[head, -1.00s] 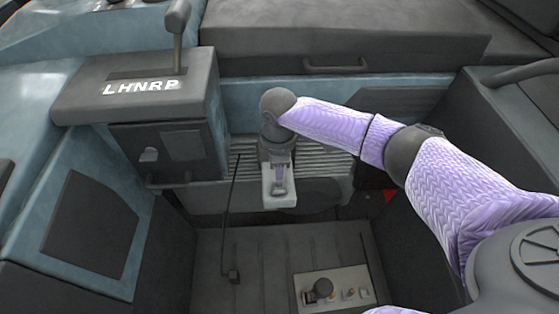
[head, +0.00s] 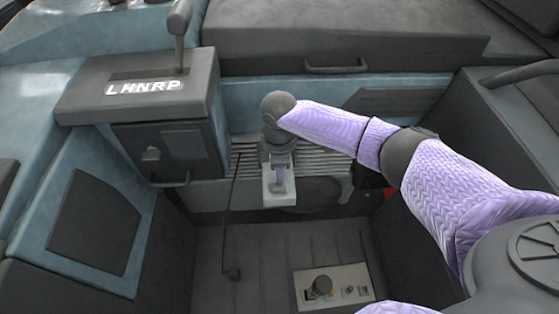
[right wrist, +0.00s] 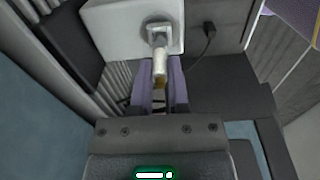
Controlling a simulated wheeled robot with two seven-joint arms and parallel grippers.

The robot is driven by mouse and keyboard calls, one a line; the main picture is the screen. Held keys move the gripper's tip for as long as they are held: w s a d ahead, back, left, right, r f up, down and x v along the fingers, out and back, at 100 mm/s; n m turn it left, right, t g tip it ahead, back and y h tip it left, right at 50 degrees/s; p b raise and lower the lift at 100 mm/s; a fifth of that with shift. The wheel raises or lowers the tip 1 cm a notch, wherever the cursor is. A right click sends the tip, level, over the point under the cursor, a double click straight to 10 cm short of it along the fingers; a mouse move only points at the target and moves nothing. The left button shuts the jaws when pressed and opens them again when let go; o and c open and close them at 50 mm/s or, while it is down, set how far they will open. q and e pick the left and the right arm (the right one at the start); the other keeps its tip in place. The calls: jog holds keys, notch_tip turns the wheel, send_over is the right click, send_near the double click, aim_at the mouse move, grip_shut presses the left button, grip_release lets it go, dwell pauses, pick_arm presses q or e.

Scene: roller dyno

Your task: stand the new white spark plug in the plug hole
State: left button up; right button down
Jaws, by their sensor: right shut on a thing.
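My right gripper (head: 279,178) points down over a white block (head: 279,200) in the middle of the head view. In the right wrist view, its two purple fingers (right wrist: 160,72) are shut on the white spark plug (right wrist: 158,44), which has a brass-coloured part between the fingers. The plug's far end overlaps the grey ring of the plug hole (right wrist: 150,22) on the white block (right wrist: 106,33). I cannot tell whether that end is inside the hole or just above it. My left gripper is not in view.
A ribbed grey panel (head: 325,161) lies behind the block. A box with a lever (head: 180,45) marked LHNRP stands to the left. A thin dark rod (head: 232,220) rises at the left of the block. A small panel with a knob (head: 321,286) lies on the floor.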

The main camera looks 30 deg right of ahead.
jog(key=shift+f, duration=0.1)
dwell(0.3)
jog(key=shift+f, duration=0.25)
jog(key=shift+f, duration=0.3)
dwell(0.5)
jog(key=shift+p, duration=0.35)
jog(key=c, duration=0.5)
grip_release()
jog(key=shift+c, duration=0.2)
